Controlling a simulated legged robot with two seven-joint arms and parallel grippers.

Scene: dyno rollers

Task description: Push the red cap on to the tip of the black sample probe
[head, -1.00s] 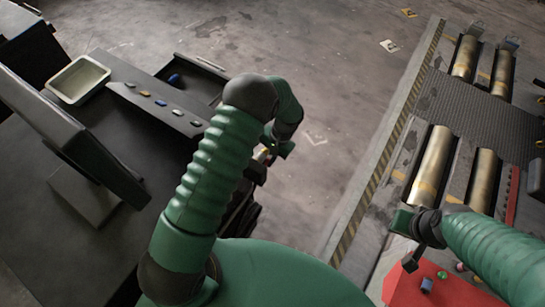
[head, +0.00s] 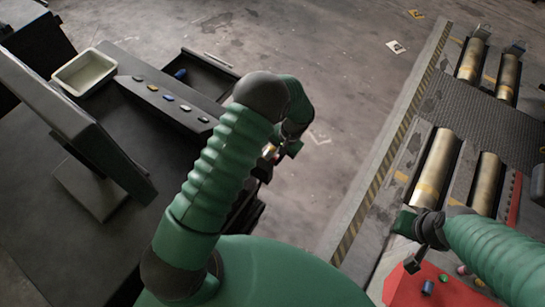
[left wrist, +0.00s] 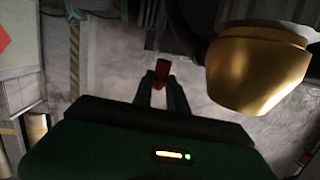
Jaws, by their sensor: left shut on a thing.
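My left gripper (left wrist: 162,88) is shut on the red cap (left wrist: 162,70), which stands out between the fingertips in the left wrist view. A dark shape lies just beyond the cap there; I cannot tell whether it is the black sample probe or whether it touches the cap. In the head view my left gripper (head: 280,151) is partly hidden by its own arm, beyond the right edge of the dark desk. My right gripper (head: 414,244) is beside the rollers at the right; its jaw opening is unclear.
A rounded gold part (left wrist: 258,70) is close at the right in the left wrist view. In the head view, a dark desk (head: 50,235) bears a monitor (head: 65,110) and a pale tray (head: 84,72). Metal rollers (head: 437,165) and a red box (head: 425,290) are at the right.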

